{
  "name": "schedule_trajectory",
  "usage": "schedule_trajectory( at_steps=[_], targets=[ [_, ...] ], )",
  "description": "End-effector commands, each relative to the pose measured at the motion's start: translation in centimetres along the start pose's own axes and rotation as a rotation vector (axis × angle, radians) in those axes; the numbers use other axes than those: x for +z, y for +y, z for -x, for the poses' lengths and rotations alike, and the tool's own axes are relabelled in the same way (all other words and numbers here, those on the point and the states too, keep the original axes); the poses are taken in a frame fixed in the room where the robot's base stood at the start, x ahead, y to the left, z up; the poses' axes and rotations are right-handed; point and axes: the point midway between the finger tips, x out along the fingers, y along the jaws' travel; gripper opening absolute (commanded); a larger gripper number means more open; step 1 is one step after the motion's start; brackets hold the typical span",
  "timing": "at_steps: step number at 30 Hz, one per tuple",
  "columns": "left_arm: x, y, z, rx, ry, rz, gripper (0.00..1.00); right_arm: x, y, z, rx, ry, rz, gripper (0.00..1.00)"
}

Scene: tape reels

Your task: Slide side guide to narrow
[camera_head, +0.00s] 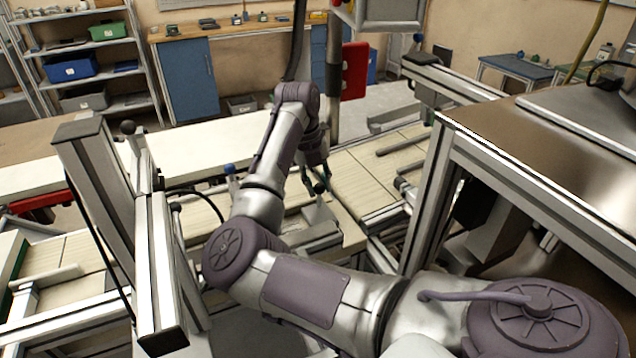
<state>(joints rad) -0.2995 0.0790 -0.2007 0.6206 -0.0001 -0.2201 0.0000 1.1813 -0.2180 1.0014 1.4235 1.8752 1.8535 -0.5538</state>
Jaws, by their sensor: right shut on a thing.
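My right arm reaches in from the lower right, bends at the elbow and comes down over the conveyor. Its gripper (318,186) is small and partly hidden by the wrist, low over the conveyor at a dark knob. It is shut on what looks like the side guide's handle; the fingers' contact is hard to make out. The side guide (318,217) seems to be the grey metal piece just below the gripper, partly hidden by my forearm. My left gripper is not in view.
The pale slatted conveyor (372,180) runs across the middle, with a grey rail (405,145) on it. A metal post frame (165,265) stands left of my elbow. A large machine frame (440,190) stands close on the right. A red box (354,70) hangs behind.

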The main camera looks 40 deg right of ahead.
Motion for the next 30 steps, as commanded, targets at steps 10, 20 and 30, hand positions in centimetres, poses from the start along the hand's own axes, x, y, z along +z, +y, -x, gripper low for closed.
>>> schedule_trajectory(
  at_steps=[10,20,30],
  targets=[
    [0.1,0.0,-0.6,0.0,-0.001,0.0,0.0,1.5,0.2,0.0,0.0,-0.001,0.002,0.0],
    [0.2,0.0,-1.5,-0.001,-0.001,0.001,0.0,4.9,0.9,0.3,-0.001,-0.003,0.001,0.0],
    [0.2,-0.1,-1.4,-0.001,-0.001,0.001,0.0,5.1,1.0,0.5,0.0,-0.01,0.001,0.34]
  ],
)
